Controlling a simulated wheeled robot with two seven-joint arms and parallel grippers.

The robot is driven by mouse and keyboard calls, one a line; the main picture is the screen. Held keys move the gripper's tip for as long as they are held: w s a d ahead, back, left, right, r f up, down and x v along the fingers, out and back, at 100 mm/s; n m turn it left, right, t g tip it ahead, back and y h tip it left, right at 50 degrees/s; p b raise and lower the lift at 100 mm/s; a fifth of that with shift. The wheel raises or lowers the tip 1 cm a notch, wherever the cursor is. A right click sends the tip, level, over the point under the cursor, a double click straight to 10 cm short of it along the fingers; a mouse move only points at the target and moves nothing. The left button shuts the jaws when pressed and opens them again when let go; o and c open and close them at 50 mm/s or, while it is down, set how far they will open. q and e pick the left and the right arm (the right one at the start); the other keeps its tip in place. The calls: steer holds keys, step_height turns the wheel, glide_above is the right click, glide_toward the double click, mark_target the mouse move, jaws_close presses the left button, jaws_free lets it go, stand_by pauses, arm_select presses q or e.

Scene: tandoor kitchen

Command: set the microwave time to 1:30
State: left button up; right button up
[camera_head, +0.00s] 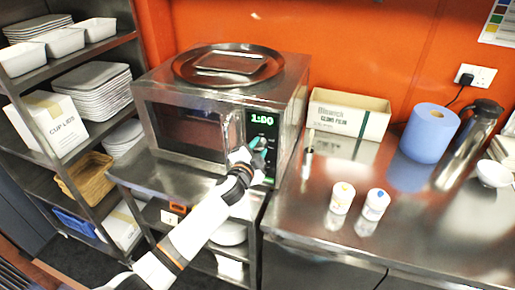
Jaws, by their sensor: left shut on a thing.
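The steel microwave (225,110) stands on a metal counter against the orange wall. Its green display (262,119) reads 1:00. A teal dial (259,143) is on its control panel below the display. My left gripper (254,150) is at the panel, shut on the dial, and partly covers it. My left arm comes up from the bottom left of the view. My right gripper does not show.
A round steel tray (228,65) lies on top of the microwave. To the right on the counter are two white tubs (342,197), a carton (348,113), a blue paper roll (429,132) and a steel flask (470,130). A shelf rack with plates (92,90) stands at the left.

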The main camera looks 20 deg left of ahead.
arm_select(q)
steer(key=shift+m, duration=2.2)
steer(key=o, duration=1)
steer(key=s+b, duration=0.1)
steer(key=s, duration=1.1)
steer(key=shift+a+r+b, duration=0.15)
steer(key=shift+r+b, duration=0.2)
steer(key=shift+r, duration=0.05)
